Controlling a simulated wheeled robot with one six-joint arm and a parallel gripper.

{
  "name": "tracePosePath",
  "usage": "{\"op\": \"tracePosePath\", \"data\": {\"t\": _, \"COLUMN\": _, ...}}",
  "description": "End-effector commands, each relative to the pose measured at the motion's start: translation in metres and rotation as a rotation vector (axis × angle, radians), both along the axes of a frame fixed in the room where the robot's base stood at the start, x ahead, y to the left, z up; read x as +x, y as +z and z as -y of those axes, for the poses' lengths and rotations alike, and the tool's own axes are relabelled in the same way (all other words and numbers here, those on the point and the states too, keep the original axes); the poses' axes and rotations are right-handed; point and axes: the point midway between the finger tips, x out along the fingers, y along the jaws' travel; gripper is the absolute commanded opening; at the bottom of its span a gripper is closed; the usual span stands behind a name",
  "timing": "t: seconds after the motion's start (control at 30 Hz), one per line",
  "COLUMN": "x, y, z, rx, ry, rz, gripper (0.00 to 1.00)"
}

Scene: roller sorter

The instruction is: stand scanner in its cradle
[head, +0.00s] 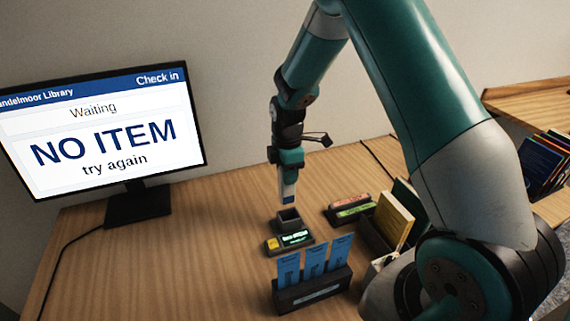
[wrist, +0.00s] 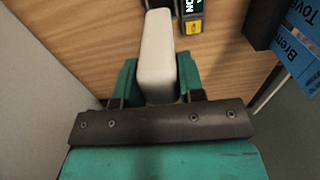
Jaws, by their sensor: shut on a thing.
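My gripper (head: 289,163) points down and is shut on the scanner, a pale block (head: 288,184) with a blue lower end, held upright in the air. In the wrist view the scanner (wrist: 156,58) sits between the two green fingers of my gripper (wrist: 158,82). The cradle (head: 289,219), a dark square socket on the table, is below the scanner in the head view, with a visible gap between them. A small unit with a lit green display (head: 295,237) and yellow button adjoins it. In the wrist view the scanner hides most of the cradle.
A dark holder (head: 312,293) with blue cards stands in front of the cradle. Dark units with red and green labels (head: 351,207) and a book rack (head: 376,236) stand to the right. A monitor (head: 100,130) reading "NO ITEM" is at left. Table left of the cradle is clear.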

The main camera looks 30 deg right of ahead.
Motion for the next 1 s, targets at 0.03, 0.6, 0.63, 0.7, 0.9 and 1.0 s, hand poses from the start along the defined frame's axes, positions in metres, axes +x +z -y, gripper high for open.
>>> {"op": "tracePosePath", "data": {"t": 0.03, "x": -0.001, "y": -0.002, "z": 0.002, "rx": 0.0, "ry": -0.004, "rz": 0.0, "gripper": 0.1}}
{"op": "tracePosePath", "data": {"t": 0.6, "x": -0.001, "y": -0.044, "z": 0.003, "rx": 0.0, "ry": -0.007, "rz": 0.0, "gripper": 0.1}}
{"op": "tracePosePath", "data": {"t": 0.63, "x": -0.001, "y": -0.046, "z": 0.003, "rx": 0.0, "ry": -0.006, "rz": 0.0, "gripper": 0.1}}
{"op": "tracePosePath", "data": {"t": 0.7, "x": -0.001, "y": -0.052, "z": 0.003, "rx": 0.0, "ry": -0.006, "rz": -0.001, "gripper": 0.1}}
{"op": "tracePosePath", "data": {"t": 0.9, "x": -0.001, "y": -0.068, "z": 0.002, "rx": 0.0, "ry": -0.005, "rz": -0.001, "gripper": 0.1}}
{"op": "tracePosePath", "data": {"t": 1.0, "x": -0.001, "y": -0.077, "z": 0.002, "rx": 0.0, "ry": -0.005, "rz": -0.001, "gripper": 0.1}}
